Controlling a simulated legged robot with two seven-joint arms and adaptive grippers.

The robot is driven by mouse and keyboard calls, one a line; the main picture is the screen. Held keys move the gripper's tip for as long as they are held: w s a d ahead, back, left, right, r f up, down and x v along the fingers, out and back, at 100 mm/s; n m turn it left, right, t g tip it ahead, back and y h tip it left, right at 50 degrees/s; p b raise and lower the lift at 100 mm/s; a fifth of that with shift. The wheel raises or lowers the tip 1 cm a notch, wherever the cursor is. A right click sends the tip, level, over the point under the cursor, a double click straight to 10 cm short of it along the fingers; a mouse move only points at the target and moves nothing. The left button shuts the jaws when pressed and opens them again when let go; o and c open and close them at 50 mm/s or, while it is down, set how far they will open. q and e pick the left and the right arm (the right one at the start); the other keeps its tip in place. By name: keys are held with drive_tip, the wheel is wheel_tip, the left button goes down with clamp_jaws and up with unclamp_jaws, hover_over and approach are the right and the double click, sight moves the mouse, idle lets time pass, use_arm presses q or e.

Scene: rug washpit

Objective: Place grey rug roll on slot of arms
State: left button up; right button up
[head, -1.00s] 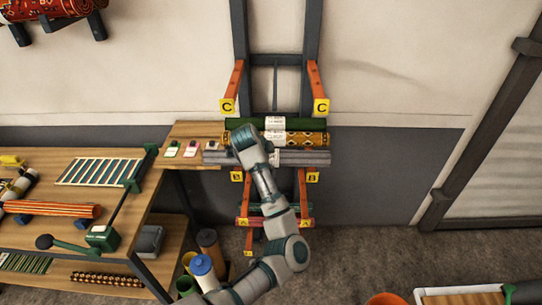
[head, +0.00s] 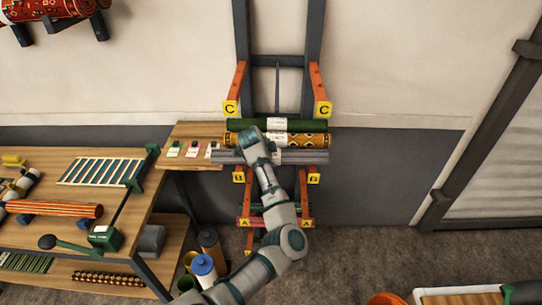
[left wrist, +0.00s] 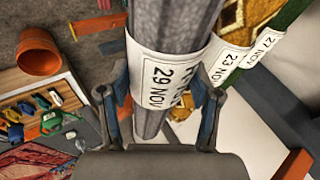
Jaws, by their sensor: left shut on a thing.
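The grey rug roll (head: 312,157) lies level across the front of the rack, just above the two orange arms marked B (head: 314,177). My left gripper (left wrist: 163,105) is shut around its middle, over a white label reading 29 NOV (left wrist: 165,80). In the head view my wrist hides part of the roll and the fingers. Behind it are a yellow patterned roll (head: 310,140) and a green roll (head: 300,125), with labels reading 23 NOV and 27 NOV. I cannot tell whether the grey roll touches the B arms. My right gripper is out of view.
Arms marked C (head: 320,85) stand above, empty. Arms marked A (head: 308,222) below hold rolls. A wooden bench (head: 75,225) with an orange striped roll stands left. Buckets and upright rolls stand near my arm. An orange pot (head: 385,298) is at the lower right.

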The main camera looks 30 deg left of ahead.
use_arm(q)
drive_tip(key=o, duration=1.4)
drive_tip(key=shift+a+f, duration=0.1)
drive_tip(key=shift+a, duration=0.1)
drive_tip(key=shift+o, duration=1.1)
drive_tip(key=shift+a, duration=0.15)
drive_tip(key=shift+a+f, duration=0.1)
drive_tip(key=shift+a, duration=0.05)
drive_tip(key=shift+d+r, duration=0.2)
drive_tip(key=shift+d, duration=0.05)
drive_tip(key=v, duration=1.2)
use_arm(e)
drive_tip(key=shift+s+a+f, duration=0.1)
drive_tip(key=shift+a, duration=0.5)
drive_tip(key=shift+a, duration=0.1)
